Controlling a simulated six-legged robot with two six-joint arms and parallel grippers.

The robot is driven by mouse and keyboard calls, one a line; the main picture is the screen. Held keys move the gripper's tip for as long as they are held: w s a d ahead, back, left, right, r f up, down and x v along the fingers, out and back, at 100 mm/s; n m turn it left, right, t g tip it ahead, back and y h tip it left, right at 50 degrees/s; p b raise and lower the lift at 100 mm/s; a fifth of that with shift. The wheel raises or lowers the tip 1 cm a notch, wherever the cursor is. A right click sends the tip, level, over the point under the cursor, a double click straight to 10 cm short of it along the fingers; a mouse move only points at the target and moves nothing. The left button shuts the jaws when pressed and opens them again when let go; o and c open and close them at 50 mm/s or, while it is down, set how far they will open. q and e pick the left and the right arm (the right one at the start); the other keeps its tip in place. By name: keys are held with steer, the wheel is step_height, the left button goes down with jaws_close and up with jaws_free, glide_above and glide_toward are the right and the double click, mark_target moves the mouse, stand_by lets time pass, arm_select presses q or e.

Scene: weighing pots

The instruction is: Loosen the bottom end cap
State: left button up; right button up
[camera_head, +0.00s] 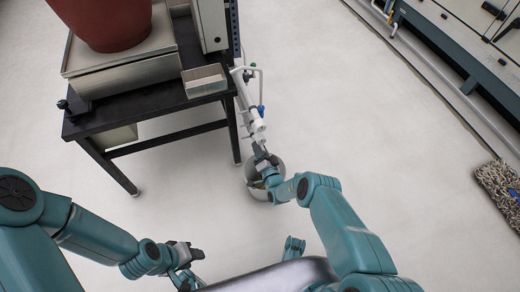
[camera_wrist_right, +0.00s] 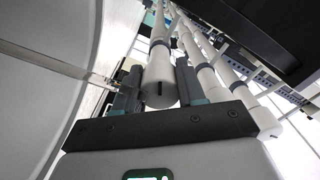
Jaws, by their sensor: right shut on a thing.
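In the head view a slim white pipe assembly (camera_head: 248,108) hangs beside the table's right corner. Its lower end is at my right gripper (camera_head: 262,158). In the right wrist view the bottom end cap (camera_wrist_right: 160,86) is a white cylinder with a dark slot in its end face and a grey band farther up its tube. It sits between the two dark fingers of my right gripper (camera_wrist_right: 158,88), which are shut on it. My left gripper (camera_head: 186,258) is low in the head view, away from the pipes; its finger opening is unclear.
A pale bucket (camera_head: 258,193) stands on the floor under my right gripper. The black table (camera_head: 150,102) carries a scale (camera_head: 120,67), a red-brown pot (camera_head: 105,18) and a small open box (camera_head: 205,80). Further white tubes (camera_wrist_right: 205,75) run beside the cap. A mop head (camera_head: 498,188) lies at right.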

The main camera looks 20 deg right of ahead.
steer(key=shift+d+n, duration=0.1)
steer(key=shift+n, duration=0.7)
steer(key=o, duration=1)
steer(key=shift+o, duration=0.2)
